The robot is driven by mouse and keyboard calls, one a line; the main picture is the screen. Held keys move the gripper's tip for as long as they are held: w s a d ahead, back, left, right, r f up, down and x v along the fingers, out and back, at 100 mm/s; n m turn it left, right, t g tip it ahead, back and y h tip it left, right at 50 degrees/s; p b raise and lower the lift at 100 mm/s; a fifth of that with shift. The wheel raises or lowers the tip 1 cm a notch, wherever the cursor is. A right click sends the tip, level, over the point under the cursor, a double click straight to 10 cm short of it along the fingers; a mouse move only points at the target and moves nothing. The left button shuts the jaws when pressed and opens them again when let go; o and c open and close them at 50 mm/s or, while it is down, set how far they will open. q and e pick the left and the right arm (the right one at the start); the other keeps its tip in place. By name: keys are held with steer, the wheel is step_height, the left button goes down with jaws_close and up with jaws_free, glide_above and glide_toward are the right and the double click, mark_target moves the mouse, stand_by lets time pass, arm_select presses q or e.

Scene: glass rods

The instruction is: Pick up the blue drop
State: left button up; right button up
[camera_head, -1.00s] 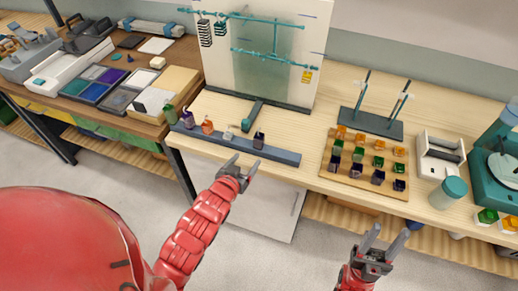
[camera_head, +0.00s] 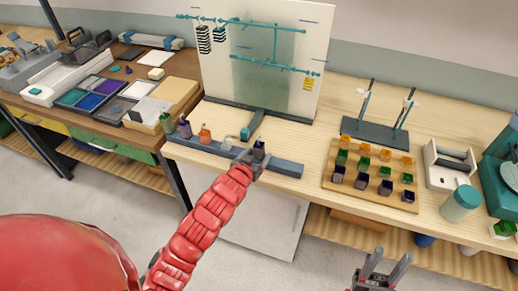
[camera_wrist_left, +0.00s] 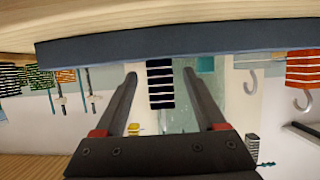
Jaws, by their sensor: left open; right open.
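The blue drop (camera_head: 259,148) is a small, very dark blue piece at the right part of the long grey-blue bar (camera_head: 286,168) along the bench's front edge. In the left wrist view the drop (camera_wrist_left: 160,84) shows as a dark block with pale stripes against the bar, between my two fingers. My left gripper (camera_head: 251,156) is open at the drop and partly covers it in the head view. I cannot tell whether a finger touches it. My right gripper (camera_head: 387,263) is open and empty, in front of the bench and well below its edge.
Green, purple, orange (camera_head: 205,134) and pale drops stand left of the blue one on the bar. A white panel (camera_head: 290,85) with teal rods stands behind. A wooden board (camera_head: 335,183) with several coloured drops lies to the right, before a rod stand (camera_head: 373,133).

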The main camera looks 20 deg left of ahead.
mark_target(257, 147)
arm_select(q)
steer(key=shift+w+f, duration=0.15)
steer(key=shift+w, duration=0.05)
jaws_close()
stand_by(0.3)
steer(key=shift+r+b, duration=0.35)
steer(key=shift+r, duration=0.45)
steer(key=shift+s+a+r+b, duration=0.1)
steer(key=shift+s+r+b, duration=0.1)
steer(key=shift+r, duration=0.35)
steer(key=shift+s+a+r+b, duration=0.1)
steer(key=shift+r+b, duration=0.05)
steer(key=shift+r, duration=0.35)
steer(key=s+a+r+p, duration=0.1)
steer(key=s+a+p, duration=0.1)
steer(key=s+p, duration=0.9)
steer(key=s, duration=0.4)
steer(key=shift+a+r, duration=0.2)
steer(key=shift+a, duration=0.15)
